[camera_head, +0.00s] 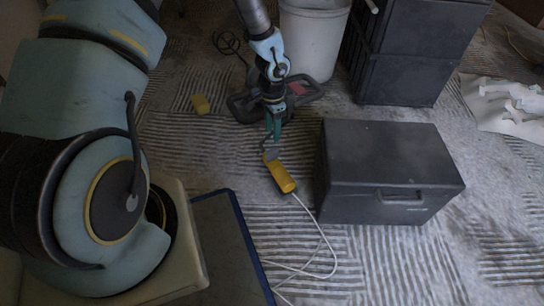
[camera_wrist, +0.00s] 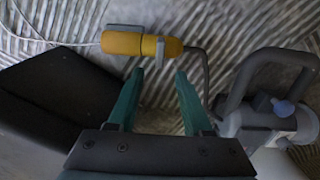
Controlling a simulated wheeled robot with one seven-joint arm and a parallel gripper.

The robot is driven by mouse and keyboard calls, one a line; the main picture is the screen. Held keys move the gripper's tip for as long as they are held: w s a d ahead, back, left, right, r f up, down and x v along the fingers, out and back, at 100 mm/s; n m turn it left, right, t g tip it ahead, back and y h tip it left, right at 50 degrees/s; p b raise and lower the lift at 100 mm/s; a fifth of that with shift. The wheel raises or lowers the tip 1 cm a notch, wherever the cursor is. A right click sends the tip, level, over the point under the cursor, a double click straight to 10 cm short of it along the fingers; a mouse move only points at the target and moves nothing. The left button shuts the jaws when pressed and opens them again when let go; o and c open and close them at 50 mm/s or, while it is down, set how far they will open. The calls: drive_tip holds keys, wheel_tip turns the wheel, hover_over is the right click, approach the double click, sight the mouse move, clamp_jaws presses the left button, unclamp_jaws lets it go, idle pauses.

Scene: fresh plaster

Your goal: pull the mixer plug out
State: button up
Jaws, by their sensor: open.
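A yellow extension socket (camera_head: 282,177) lies on the striped floor with a white cable leaving it. In the wrist view the socket (camera_wrist: 121,43) meets the yellow mixer plug (camera_wrist: 173,47), with a grey upright piece (camera_wrist: 160,52) at the joint. A dark cable (camera_wrist: 204,65) runs from the plug toward the mixer (camera_wrist: 270,110). The mixer (camera_head: 300,90) also shows in the head view behind my gripper. My gripper (camera_wrist: 160,73) is open and empty. Its fingertips appear just short of the plug and socket. In the head view my gripper (camera_head: 273,136) hides most of the plug.
A dark grey lidded box (camera_head: 390,165) stands close to the right of the socket. Dark stacked crates (camera_head: 405,75) and a white bucket (camera_head: 314,40) are behind. A crumpled white sheet (camera_head: 500,105) lies at far right.

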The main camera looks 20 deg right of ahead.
sight(272, 150)
wheel_tip(272, 150, down, 10)
drive_tip(key=b, duration=0.4)
drive_tip(key=shift+b, duration=0.35)
clamp_jaws()
idle(1.1)
